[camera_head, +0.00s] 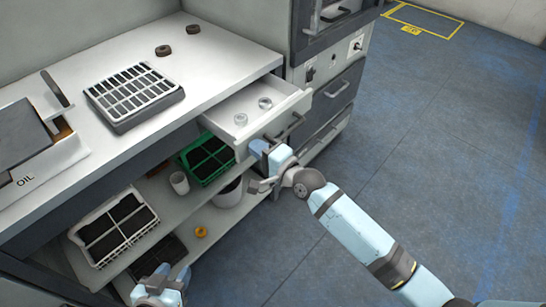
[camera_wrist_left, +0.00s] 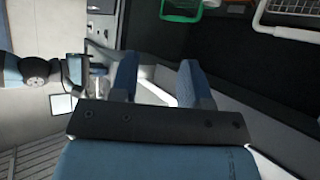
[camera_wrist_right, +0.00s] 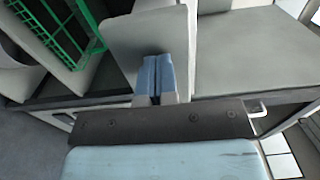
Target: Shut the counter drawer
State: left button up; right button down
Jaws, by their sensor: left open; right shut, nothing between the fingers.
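The counter drawer (camera_head: 232,104) is pulled out from under the counter top, with two small clear round pieces (camera_head: 253,111) inside. Its light front (camera_head: 272,122) carries a dark bar handle (camera_head: 291,127). My right gripper (camera_head: 258,148) is shut and empty, close by the drawer front's near end. In the right wrist view, its fingertips (camera_wrist_right: 158,62) overlap a pale panel (camera_wrist_right: 150,30), which looks like the drawer front; I cannot tell if they touch. My left gripper (camera_head: 160,285) is low at the bottom left, away from the drawer. It is open and empty in the left wrist view (camera_wrist_left: 157,72).
The counter top (camera_head: 205,62) bears a slotted rack (camera_head: 134,92) and two dark rings. Shelves below the drawer hold a green crate (camera_head: 207,160), a white crate (camera_head: 112,225) and a white cup (camera_head: 179,183). Open blue floor (camera_head: 430,150) lies to the right.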

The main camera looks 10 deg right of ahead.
jog(key=b, duration=0.3)
send_near(220, 120)
jog(key=w+a, duration=0.1)
jog(key=w+a+r, duration=0.1)
jog(key=a, duration=0.1)
jog(key=w+a+r, duration=0.1)
jog(key=shift+a+r, duration=0.2)
jog(key=shift+a, duration=0.2)
jog(key=shift+w+a, duration=0.4)
jog(key=shift+w, duration=0.15)
jog(key=shift+r, duration=0.25)
pick_arm(q)
jog(key=shift+d+r, duration=0.1)
jog(key=shift+d, duration=0.3)
pick_arm(e)
jog(key=shift+w, duration=0.1)
jog(key=shift+r, duration=0.2)
pick_arm(q)
jog(key=shift+t, duration=0.3)
